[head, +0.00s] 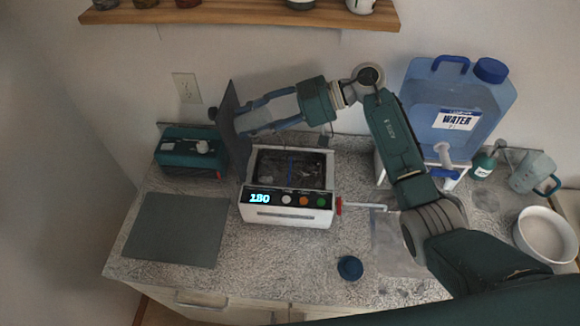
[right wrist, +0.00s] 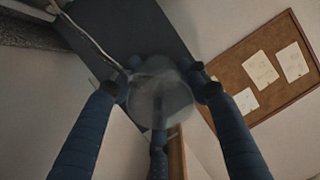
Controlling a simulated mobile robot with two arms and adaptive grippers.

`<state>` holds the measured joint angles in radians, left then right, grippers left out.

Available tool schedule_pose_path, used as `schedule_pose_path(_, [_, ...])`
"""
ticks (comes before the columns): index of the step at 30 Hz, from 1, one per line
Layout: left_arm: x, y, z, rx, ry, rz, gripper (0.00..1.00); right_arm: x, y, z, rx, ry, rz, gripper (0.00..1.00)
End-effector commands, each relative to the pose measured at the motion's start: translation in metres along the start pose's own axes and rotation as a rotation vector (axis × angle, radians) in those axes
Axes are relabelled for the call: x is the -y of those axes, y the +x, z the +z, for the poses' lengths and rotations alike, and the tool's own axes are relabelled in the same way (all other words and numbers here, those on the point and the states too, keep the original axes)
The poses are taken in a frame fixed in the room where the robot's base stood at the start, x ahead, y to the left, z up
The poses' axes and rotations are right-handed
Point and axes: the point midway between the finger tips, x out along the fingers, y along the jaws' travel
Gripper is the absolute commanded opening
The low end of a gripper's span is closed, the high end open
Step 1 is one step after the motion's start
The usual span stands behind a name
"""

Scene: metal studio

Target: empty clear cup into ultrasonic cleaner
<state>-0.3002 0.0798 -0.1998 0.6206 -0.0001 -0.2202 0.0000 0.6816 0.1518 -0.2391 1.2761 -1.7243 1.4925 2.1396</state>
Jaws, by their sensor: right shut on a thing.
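The ultrasonic cleaner (head: 286,217) is a white box on the counter, its display reading 180. Its dark lid (head: 233,140) stands raised at the left side, and the dark basin (head: 290,168) lies open. My right gripper (head: 246,122) is above the basin's left part, close to the raised lid. In the right wrist view its blue fingers (right wrist: 166,88) are shut on the translucent clear cup (right wrist: 160,104). The cup is hardly distinguishable in the head view, and I cannot tell its contents or tilt. My left gripper is out of view.
A blue water tank (head: 450,100) with a spigot stands at the back right. A teal device (head: 188,152) and a grey mat (head: 176,229) are on the left. A blue cap (head: 350,267) lies in front, and a white bowl (head: 545,238) sits at the right. A shelf (head: 235,16) hangs above.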

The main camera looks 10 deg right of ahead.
Motion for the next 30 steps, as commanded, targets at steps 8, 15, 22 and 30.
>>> schedule_pose_path(8, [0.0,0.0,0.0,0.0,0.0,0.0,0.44,0.0,0.006,0.009,-0.032,-0.001,-0.005,0.17])
schedule_pose_path(15, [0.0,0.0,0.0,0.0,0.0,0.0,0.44,-0.001,0.009,0.018,-0.061,-0.001,-0.008,0.17])
schedule_pose_path(22, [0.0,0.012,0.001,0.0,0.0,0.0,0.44,-0.004,0.013,0.034,-0.088,-0.003,-0.012,0.17])
schedule_pose_path(30, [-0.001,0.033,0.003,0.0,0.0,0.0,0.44,-0.006,0.015,0.053,-0.127,-0.007,-0.017,0.17])
